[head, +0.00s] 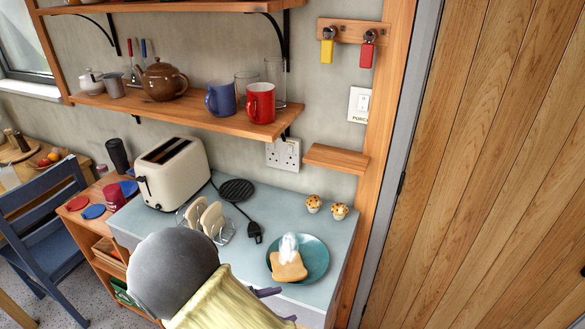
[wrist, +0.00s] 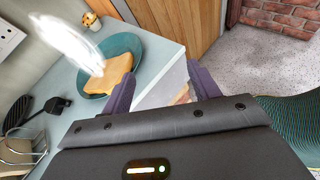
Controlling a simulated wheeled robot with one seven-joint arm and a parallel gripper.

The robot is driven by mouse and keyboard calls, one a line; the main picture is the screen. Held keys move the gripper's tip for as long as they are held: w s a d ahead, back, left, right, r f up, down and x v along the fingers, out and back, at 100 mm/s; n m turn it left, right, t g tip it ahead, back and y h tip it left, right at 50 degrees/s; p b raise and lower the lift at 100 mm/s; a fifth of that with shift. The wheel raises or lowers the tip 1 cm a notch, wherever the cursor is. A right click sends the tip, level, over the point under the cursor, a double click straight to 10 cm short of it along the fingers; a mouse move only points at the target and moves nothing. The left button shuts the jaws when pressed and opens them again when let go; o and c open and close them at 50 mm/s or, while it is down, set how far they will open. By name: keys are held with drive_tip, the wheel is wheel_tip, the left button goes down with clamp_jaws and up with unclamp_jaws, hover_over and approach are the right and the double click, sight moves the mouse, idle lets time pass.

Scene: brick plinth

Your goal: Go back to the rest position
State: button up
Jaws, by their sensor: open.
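My gripper (wrist: 165,92) is open and empty in the wrist view, its two dark fingers apart over the counter's edge. In the head view my own arm covers the front of the counter, and only a bit of the gripper shows beside it. A slice of toast (head: 289,268) lies on a teal plate (head: 316,258) on the counter, with a white wispy shape, perhaps steam, above it.
A cream toaster (head: 175,172), a toast rack (head: 210,222) with slices and a black spatula (head: 245,212) stand or lie on the counter (head: 275,208). Two muffins (head: 326,207) sit at the back. A shelf (head: 185,115) with mugs hangs above. A wooden door (head: 490,170) is at right.

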drive_tip(key=s+d+r+m+g+y, duration=0.2)
drive_tip(key=d+r+m+y, duration=0.3)
drive_tip(key=d+m, duration=0.4)
drive_tip(key=s+d+r+m+g+y, duration=0.2)
drive_tip(key=d+r+m+y, duration=0.4)
drive_tip(key=d+m, duration=0.3)
drive_tip(key=m, duration=0.4)
drive_tip(key=shift+s+d+m, duration=0.15)
drive_tip(key=shift+d+m, duration=0.15)
drive_tip(key=shift+d, duration=0.1)
